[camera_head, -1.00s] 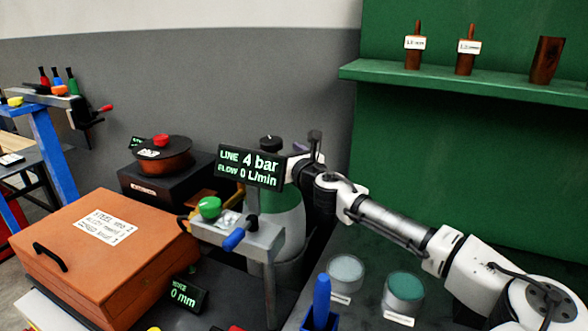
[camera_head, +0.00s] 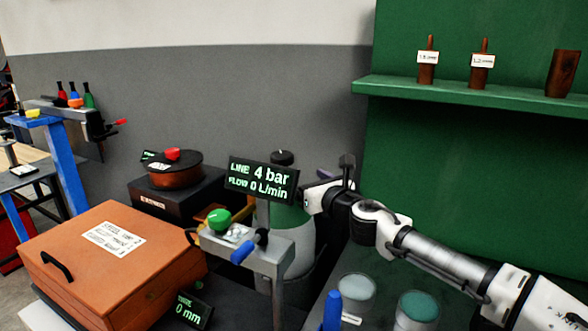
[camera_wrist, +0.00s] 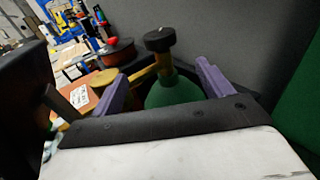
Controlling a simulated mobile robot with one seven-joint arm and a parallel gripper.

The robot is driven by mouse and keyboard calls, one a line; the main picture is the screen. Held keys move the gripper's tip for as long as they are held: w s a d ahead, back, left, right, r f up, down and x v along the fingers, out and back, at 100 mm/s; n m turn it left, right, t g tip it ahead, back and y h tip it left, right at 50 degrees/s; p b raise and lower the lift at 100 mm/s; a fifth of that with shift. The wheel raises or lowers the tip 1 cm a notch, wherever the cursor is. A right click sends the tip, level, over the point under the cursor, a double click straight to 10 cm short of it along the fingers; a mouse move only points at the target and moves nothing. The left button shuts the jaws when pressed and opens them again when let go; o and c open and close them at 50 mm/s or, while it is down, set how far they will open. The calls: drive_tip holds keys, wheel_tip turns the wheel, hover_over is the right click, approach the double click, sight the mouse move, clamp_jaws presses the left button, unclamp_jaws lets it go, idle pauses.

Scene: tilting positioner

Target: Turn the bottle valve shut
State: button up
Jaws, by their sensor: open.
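The gas bottle (camera_head: 299,243) is grey with a green shoulder and stands behind the display post. Its black valve knob (camera_head: 283,158) shows above the display. In the wrist view the black valve knob (camera_wrist: 160,39) sits on a brass stem above the green bottle shoulder (camera_wrist: 172,92). My gripper (camera_wrist: 162,80) is open, with its two purple fingers apart on either side of the bottle's neck in the picture. Nothing is between the fingers in their grip. In the head view my gripper (camera_head: 322,178) is to the right of the knob, partly hidden behind my wrist.
A display (camera_head: 262,180) reading 4 bar and 0 L/min stands in front of the bottle. A metal stand (camera_head: 262,248) carries a green knob (camera_head: 219,219) and a blue handle (camera_head: 243,252). An orange box (camera_head: 110,262) is at left. A green shelf (camera_head: 470,97) is at right.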

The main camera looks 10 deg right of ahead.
sight(281, 154)
drive_tip(key=shift+w+d+r+n+g+y, duration=0.6)
drive_tip(key=shift+w+d+n+g+y, duration=1.5)
drive_tip(key=shift+y, duration=1)
drive_tip(key=shift+t, duration=0.3)
drive_tip(key=p+x, duration=0.2)
drive_tip(key=x, duration=0.4)
drive_tip(key=p+x, duration=0.3)
drive_tip(key=x, duration=0.3)
drive_tip(key=shift+s+a+p, duration=0.15)
drive_tip(key=shift+a+p, duration=0.15)
drive_tip(key=shift+w+a+f, duration=0.15)
drive_tip(key=shift+w+a, duration=0.25)
drive_tip(key=shift+c, duration=0.3)
drive_tip(key=c, duration=0.9)
drive_tip(key=shift+c, duration=0.2)
